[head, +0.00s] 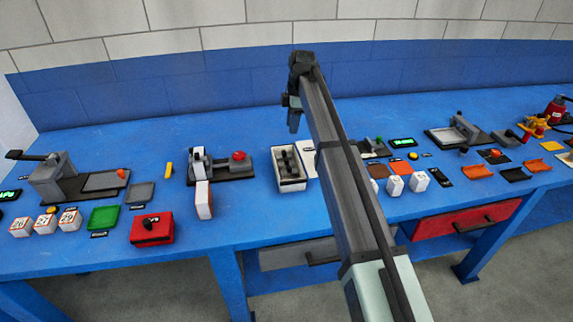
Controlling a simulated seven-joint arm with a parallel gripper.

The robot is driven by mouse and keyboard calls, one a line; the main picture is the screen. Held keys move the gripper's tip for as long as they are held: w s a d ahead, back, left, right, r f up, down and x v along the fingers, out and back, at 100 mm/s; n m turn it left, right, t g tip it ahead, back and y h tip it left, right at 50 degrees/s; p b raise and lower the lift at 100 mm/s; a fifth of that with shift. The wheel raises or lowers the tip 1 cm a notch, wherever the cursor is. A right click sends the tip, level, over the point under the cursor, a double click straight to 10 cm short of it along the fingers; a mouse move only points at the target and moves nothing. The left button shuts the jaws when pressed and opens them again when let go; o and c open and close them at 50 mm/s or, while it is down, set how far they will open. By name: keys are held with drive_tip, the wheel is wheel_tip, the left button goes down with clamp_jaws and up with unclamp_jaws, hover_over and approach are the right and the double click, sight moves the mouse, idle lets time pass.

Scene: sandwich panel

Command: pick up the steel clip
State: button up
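I cannot pick out the steel clip for certain. A white open bin (302,184) in the middle of the blue bench holds several small dark and grey pieces, too small to name. My gripper (293,127) hangs at the end of my raised arm, above the back part of the bench and behind the bin in the picture. It appears small and dark, and nothing shows clearly between its fingers. Its opening cannot be made out. My arm hides part of the bench to the right of the bin.
A lever device (65,180) stands at the left, with white numbered blocks (45,224) and a red box (152,229) in front. A clamp fixture (222,166) and a white and red block (204,200) are left of the bin. Orange pieces (476,172) lie right.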

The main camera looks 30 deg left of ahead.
sight(287, 159)
drive_tip(key=f, duration=0.4)
drive_tip(key=s+f, duration=0.1)
drive_tip(key=f, duration=0.4)
drive_tip(key=a+f, duration=0.1)
drive_tip(key=f, duration=0.3)
drive_tip(key=shift+s+f, duration=0.3)
drive_tip(key=shift+f, duration=0.05)
drive_tip(key=shift+c, duration=0.4)
clamp_jaws()
